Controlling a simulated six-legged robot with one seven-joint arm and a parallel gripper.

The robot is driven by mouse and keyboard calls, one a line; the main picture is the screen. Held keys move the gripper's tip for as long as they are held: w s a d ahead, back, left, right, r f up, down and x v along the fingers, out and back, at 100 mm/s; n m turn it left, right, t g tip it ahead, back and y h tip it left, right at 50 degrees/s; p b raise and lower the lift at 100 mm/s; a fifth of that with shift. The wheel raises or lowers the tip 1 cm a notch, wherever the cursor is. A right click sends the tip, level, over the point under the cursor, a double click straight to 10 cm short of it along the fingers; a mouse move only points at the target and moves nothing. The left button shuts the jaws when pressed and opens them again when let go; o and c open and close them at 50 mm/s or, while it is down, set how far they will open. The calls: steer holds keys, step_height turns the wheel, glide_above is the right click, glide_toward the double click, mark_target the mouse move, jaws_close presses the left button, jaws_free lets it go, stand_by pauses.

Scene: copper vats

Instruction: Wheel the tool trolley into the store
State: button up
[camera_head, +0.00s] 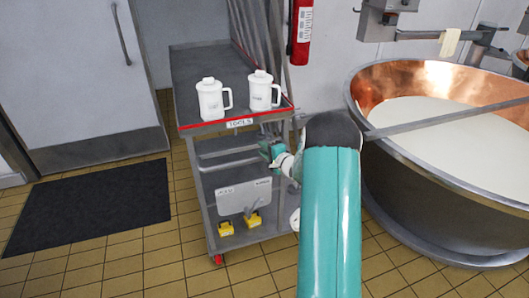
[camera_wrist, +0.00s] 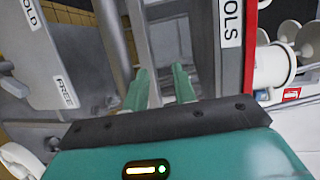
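The tool trolley (camera_head: 193,175) is a grey metal cart with a red-edged top and a TOOLS label, standing left of the vat. Its red edge and label also show at the right of the wrist view (camera_wrist: 250,45). My gripper (camera_head: 270,152) is in front of the trolley, below its top edge, close to the front bar (camera_head: 228,163). In the wrist view my gripper's two green fingers (camera_wrist: 162,82) stand apart, pointing at the trolley's grey bars. I see nothing clearly held between them; contact with a bar cannot be told.
Two white jugs (camera_head: 210,99) (camera_head: 262,91) stand on the trolley top. Yellow pedals (camera_head: 226,228) show low on its front. A copper vat (camera_head: 375,91) of white liquid stands close on the right. A closed door (camera_head: 80,70) and dark mat (camera_head: 90,207) lie left. Tiled floor is clear in front.

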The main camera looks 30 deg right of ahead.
steer(key=shift+s+a+f, duration=0.25)
steer(key=shift+a, duration=0.35)
steer(key=s+d+r, duration=0.1)
steer(key=s, duration=0.6)
steer(key=s+d+r, duration=0.2)
steer(key=s, duration=0.6)
steer(key=shift+s+r, duration=0.2)
steer(key=shift+r, duration=0.05)
stand_by(0.6)
steer(key=shift+s, duration=0.1)
